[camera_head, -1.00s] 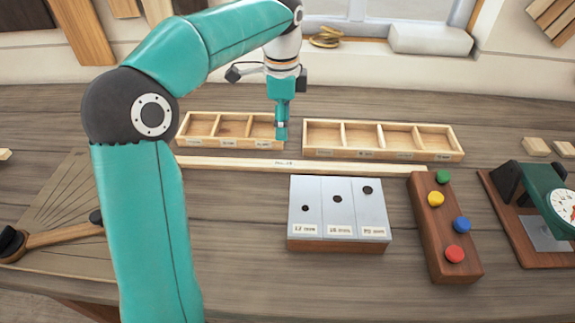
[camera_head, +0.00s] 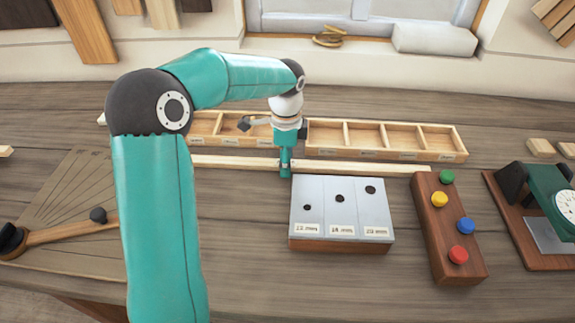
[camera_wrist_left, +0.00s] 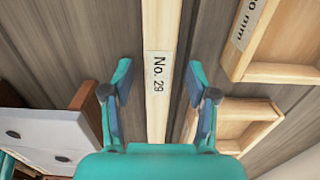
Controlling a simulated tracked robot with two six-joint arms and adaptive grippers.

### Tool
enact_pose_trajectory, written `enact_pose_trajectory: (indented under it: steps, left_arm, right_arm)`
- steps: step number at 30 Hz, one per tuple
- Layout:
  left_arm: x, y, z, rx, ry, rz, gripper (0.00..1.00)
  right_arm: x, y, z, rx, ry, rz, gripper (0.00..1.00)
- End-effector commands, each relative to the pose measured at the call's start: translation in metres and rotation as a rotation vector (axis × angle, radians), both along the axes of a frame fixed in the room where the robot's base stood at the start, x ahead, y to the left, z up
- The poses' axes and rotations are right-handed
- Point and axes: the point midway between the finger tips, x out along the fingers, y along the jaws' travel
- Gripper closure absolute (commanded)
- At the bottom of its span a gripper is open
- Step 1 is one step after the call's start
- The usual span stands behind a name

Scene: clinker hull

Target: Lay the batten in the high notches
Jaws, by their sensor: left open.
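The batten (camera_head: 235,163) is a long pale wooden strip lying left to right on the bench, in front of the two divided trays. Its label reads "No. 29" in the left wrist view (camera_wrist_left: 158,40). My left gripper (camera_head: 286,168) is at the batten near its middle. In the left wrist view the open fingers (camera_wrist_left: 158,68) are apart, one on each side of the strip. My right gripper is not in view. I cannot make out any high notches in these views.
Left and right divided trays (camera_head: 202,130) (camera_head: 385,154) stand just behind the batten. A three-hole gauge block (camera_head: 340,230) is in front of it. A block with coloured buttons (camera_head: 432,215) and a dial instrument (camera_head: 530,250) stand right. A lined board (camera_head: 75,185) lies left.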

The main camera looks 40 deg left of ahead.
Motion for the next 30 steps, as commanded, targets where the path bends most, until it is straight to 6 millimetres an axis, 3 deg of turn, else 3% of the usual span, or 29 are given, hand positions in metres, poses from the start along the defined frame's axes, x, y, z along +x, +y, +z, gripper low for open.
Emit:
enact_pose_trajectory:
  steps: [7,17,30]
  left_arm:
    - [-0.0005,0.0004,-0.0012,0.000,0.000,0.001,0.45]
    - [-0.0006,0.0008,-0.0008,0.000,0.000,0.002,1.00]
    - [-0.0001,0.0012,0.0085,0.001,-0.004,0.003,1.00]
  right_arm:
    - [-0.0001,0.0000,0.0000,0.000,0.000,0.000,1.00]
    - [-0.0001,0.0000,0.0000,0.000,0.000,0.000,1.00]
    - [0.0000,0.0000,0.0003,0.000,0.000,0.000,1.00]
